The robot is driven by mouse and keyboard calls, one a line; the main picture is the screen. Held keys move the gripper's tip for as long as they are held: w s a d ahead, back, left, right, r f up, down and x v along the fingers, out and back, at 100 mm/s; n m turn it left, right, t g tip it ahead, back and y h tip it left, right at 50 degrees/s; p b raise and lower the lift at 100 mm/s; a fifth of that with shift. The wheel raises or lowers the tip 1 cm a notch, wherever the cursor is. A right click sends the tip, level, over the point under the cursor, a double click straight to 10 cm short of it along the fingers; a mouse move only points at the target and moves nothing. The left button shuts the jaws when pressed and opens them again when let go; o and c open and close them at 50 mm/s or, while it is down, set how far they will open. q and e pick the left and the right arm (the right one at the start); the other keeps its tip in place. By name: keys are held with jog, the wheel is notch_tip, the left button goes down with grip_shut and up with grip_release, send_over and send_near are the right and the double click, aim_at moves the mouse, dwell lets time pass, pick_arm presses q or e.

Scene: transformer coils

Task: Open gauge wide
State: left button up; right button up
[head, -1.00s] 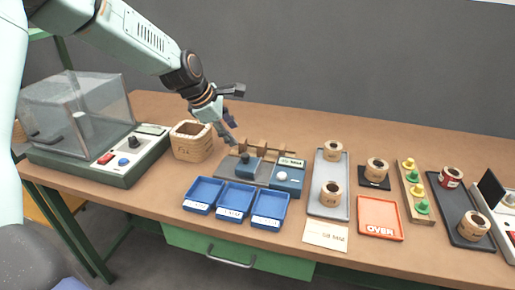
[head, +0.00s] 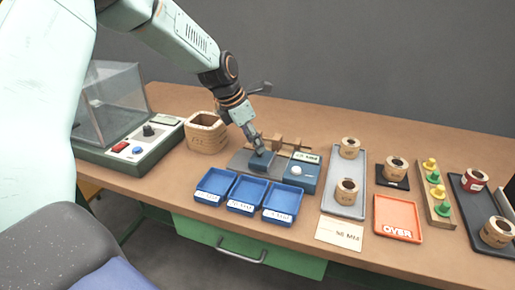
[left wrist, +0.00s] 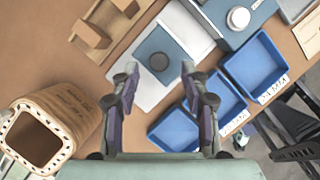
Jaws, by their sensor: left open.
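The gauge has a grey base plate (head: 240,160), a blue jaw block (head: 261,164) with a dark round knob (left wrist: 159,62), and a blue body (head: 300,177) with a white button and small display. The jaw block and the body stand close together; the exact gap is hard to tell in the head view. My left gripper (head: 261,148) is just above the jaw block, partly hiding its knob. In the left wrist view its fingers (left wrist: 160,75) are spread, one on each side of the knob in the picture, with nothing between them. My right gripper is not in view.
Several blue trays (head: 247,208) lie in front of the gauge. A wooden-looking bin (head: 207,145) stands to its left, beside a tester with a clear cover (head: 110,100). A grey tray (head: 342,203) with coils and an orange tray (head: 398,232) are to the right.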

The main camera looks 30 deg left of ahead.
aim_at(262, 156)
pick_arm(q)
jog(key=shift+x, duration=1.05)
jog(key=shift+w+d+f+b, duration=0.15)
jog(key=shift+w+f+b, duration=0.05)
jog(key=shift+w+b, duration=0.1)
jog(key=shift+s, duration=0.1)
jog(key=shift+r, duration=0.1)
jog(key=shift+s, duration=0.1)
jog(key=shift+c, duration=0.6)
grip_shut()
